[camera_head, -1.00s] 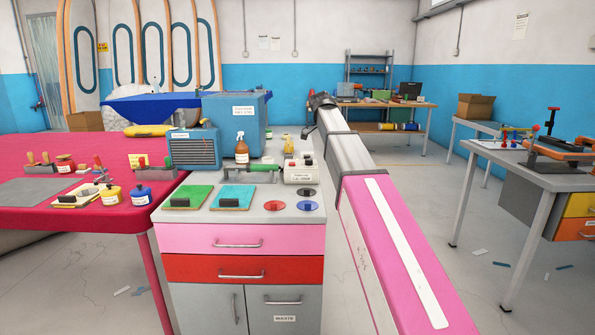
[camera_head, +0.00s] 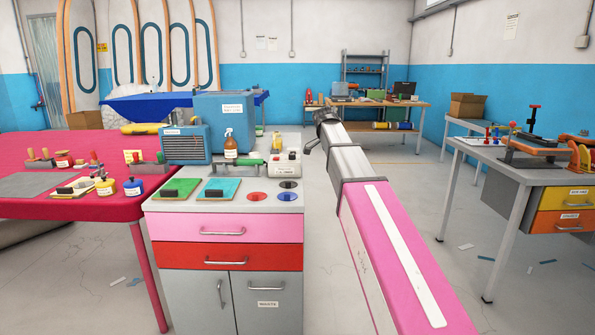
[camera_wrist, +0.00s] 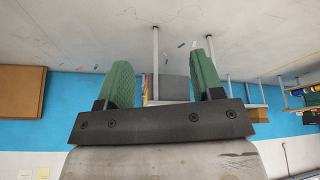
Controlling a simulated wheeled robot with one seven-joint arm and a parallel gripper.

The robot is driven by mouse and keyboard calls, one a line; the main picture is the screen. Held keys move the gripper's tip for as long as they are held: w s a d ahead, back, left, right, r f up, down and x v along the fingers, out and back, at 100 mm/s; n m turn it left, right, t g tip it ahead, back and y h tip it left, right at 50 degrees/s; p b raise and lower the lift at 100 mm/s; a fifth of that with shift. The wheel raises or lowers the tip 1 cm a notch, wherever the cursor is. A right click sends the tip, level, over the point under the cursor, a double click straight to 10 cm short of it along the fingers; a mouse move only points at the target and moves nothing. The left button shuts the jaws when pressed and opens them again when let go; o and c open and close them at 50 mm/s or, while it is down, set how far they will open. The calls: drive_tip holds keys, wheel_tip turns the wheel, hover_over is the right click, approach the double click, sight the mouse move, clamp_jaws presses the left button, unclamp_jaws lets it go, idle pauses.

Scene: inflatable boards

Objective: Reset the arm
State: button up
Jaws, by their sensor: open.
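My arm, pink with a white stripe and a grey forearm, reaches forward from the bottom right in the head view. Its dark end, at the top of the forearm, is to the right of the grey cabinet (camera_head: 290,205) and apart from it; the fingers cannot be made out there. In the wrist view my gripper (camera_wrist: 160,85) shows two green fingers spread wide with nothing between them. Behind them are floor, table legs and a blue wall, seen upside down.
A red-covered table (camera_head: 90,205) with small tools and bottles stands at left. The cabinet top holds a blue machine (camera_head: 185,147), a spray bottle (camera_head: 230,145) and green and teal pads. A grey workbench (camera_head: 500,155) stands at right. Floor between cabinet and workbench is mostly clear.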

drive_tip(key=s+d+f+n+y, duration=0.1)
drive_tip(key=s+f+n, duration=0.3)
drive_tip(key=f, duration=0.7)
drive_tip(key=s+d+f+n+y, duration=0.1)
drive_tip(key=s+d+f+n, duration=0.15)
drive_tip(key=s+f, duration=0.6)
drive_tip(key=s+f+n+y, duration=0.1)
drive_tip(key=s+f+n, duration=0.2)
drive_tip(key=s+f, duration=0.4)
drive_tip(key=s+f+n+g+y, duration=0.1)
drive_tip(key=s+f+n, duration=0.3)
drive_tip(key=s+f, duration=0.3)
wheel_tip(320, 180, down, 6)
drive_tip(key=shift+s+r, duration=0.1)
drive_tip(key=shift+s, duration=0.1)
drive_tip(key=shift+d, duration=0.1)
